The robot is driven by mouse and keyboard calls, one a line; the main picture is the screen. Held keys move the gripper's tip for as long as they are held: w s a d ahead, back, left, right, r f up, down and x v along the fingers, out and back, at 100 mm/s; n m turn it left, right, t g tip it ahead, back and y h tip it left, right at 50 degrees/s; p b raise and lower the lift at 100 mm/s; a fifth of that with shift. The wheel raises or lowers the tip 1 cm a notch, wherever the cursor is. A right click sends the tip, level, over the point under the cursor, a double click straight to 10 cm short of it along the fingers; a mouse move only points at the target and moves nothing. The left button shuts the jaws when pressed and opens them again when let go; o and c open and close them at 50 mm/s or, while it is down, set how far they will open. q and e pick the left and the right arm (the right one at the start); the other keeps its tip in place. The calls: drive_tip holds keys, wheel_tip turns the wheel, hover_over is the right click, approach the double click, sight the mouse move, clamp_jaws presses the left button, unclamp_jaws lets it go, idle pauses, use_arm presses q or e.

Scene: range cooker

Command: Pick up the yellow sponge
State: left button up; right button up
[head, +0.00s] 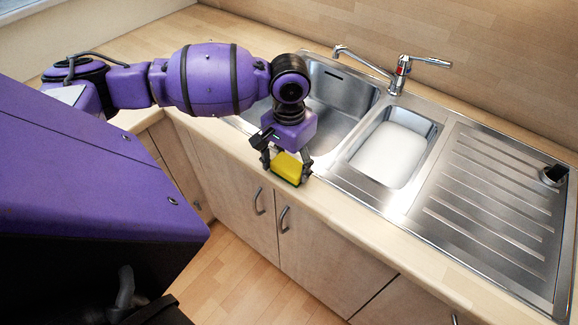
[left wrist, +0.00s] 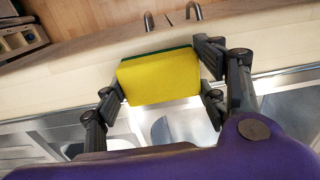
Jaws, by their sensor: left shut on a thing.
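The yellow sponge (head: 287,167) has a dark green scouring side. In the head view it is between the fingers of my left gripper (head: 286,165), at the front edge of the worktop by the sink. The left wrist view shows the sponge (left wrist: 158,77) with its yellow face towards the camera and green along its top edge. The fingers of my left gripper (left wrist: 160,85) are shut on its two ends. Whether its underside touches the worktop is hard to tell. My right gripper is not in view.
A steel sink (head: 340,105) with a tap (head: 402,72), a small basin (head: 392,152) and a ribbed drainer (head: 480,200) lies behind and right of the gripper. Cupboard doors with handles (head: 283,219) are below. The worktop front strip (head: 365,218) is clear.

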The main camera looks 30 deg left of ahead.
sight(289, 164)
use_arm(q)
drive_tip(key=shift+r, duration=0.55)
wheel_tip(289, 164, up, 2)
drive_tip(key=shift+r, duration=0.1)
drive_tip(key=s+r+p, duration=0.2)
drive_tip(key=s+r, duration=0.7)
drive_tip(key=s, duration=0.5)
drive_tip(key=shift+r, duration=0.3)
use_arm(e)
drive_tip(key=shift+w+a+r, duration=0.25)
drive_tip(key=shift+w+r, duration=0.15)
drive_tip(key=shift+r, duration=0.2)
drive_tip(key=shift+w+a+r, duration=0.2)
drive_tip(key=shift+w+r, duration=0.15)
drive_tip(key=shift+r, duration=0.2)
